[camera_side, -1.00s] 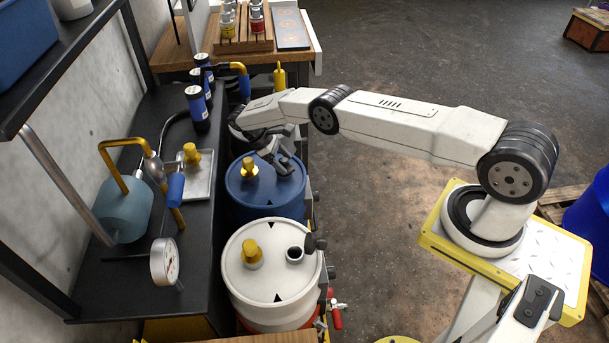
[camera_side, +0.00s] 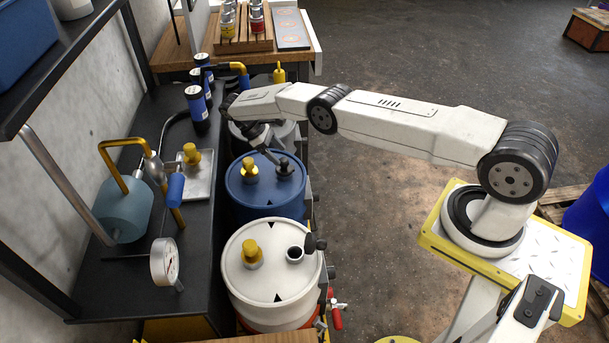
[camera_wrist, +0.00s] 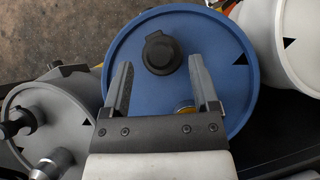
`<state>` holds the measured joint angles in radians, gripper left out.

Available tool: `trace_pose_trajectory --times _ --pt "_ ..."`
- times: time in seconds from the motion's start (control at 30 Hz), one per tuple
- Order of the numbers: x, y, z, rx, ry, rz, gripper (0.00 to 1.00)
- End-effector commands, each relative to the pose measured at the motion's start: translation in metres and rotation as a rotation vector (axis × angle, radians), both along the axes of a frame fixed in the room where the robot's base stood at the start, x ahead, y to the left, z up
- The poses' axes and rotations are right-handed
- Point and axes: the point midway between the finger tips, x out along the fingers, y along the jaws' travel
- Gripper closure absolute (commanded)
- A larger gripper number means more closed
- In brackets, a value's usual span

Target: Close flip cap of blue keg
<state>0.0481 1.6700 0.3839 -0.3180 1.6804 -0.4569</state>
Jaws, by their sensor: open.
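The blue keg (camera_side: 261,202) stands in the middle of a row of kegs, and its lid fills the upper middle of the wrist view (camera_wrist: 215,90). Its black flip cap (camera_side: 284,168) is on the right part of the lid. In the wrist view the cap (camera_wrist: 162,52) looks like a round dark disc lying over the spout, apparently shut. My gripper (camera_wrist: 162,66) is open and empty, its fingers either side of the cap in the picture. In the side view my gripper (camera_side: 266,149) hangs above the keg's far edge, apart from the cap.
A yellow plug (camera_side: 250,171) stands on the blue lid. A white keg (camera_side: 271,272) with an open spout is in front; a grey keg (camera_side: 288,135) is behind. A black bench (camera_side: 150,240) with a gauge and pipes lies left. Open floor is at right.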

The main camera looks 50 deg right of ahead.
Motion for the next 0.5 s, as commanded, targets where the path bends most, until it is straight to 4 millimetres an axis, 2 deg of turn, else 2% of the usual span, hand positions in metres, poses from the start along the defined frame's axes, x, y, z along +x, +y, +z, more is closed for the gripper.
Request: trace_pose_trajectory --times 0.5 --pt "0.000 0.000 0.040 0.000 -0.001 -0.001 0.23"
